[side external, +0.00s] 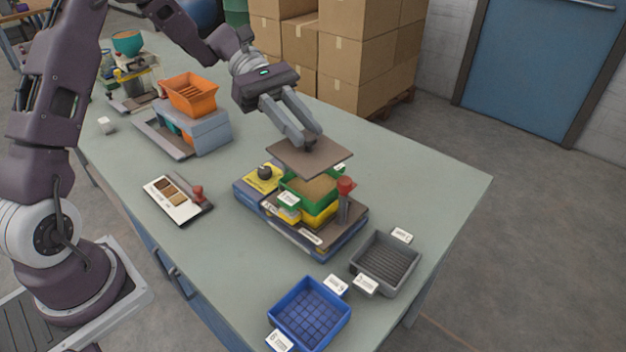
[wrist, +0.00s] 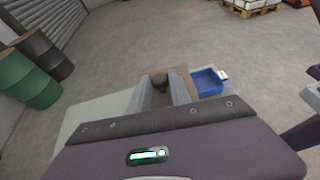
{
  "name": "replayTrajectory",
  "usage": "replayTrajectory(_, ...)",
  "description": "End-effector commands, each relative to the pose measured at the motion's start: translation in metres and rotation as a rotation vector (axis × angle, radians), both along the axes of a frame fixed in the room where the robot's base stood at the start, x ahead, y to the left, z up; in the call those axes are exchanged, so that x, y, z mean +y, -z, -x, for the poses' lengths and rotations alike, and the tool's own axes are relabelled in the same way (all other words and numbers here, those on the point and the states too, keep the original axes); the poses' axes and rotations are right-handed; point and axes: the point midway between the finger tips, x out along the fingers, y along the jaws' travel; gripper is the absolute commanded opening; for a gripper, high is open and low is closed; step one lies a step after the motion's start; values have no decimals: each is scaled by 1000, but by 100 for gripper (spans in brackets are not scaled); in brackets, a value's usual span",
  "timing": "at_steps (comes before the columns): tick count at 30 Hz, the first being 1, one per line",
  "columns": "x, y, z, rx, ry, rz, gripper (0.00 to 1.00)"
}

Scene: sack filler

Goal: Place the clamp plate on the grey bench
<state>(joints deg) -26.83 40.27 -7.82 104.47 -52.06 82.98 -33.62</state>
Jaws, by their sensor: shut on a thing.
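The clamp plate (side external: 318,158) is a flat brown square with a small dark knob on top. My gripper (side external: 308,146) is shut on that knob and holds the plate, roughly level, above the green and yellow box on the blue machine. In the wrist view my gripper (wrist: 160,88) closes on the knob, and part of the brown plate (wrist: 181,77) shows beyond the fingers. The grey bench (side external: 428,178) runs under everything. The plate appears clear of the box below, though the exact gap is hard to judge.
The blue machine (side external: 327,244) carries a green frame (side external: 291,198) and a red-topped post (side external: 345,188). A grey tray (side external: 384,263) and a blue tray (side external: 309,314) sit at the front. An orange hopper (side external: 189,94) stands at the back left. Bench right of the plate is bare.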

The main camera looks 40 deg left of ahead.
Motion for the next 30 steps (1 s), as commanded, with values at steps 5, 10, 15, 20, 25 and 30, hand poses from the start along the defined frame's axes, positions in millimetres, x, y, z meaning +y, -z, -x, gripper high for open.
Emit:
replayTrajectory(5, 9, -12, -25, 0, -113, 1, 0)
replayTrajectory(10, 10, -13, -26, -1, -119, 1, 0)
replayTrajectory(15, 9, 2, -26, 4, -117, 2, 0)
replayTrajectory(20, 9, 33, -26, 3, -117, 3, 0)
replayTrajectory(25, 9, 68, -25, 3, -115, 3, 0)
replayTrajectory(30, 9, 84, -26, -1, -114, 2, 0)
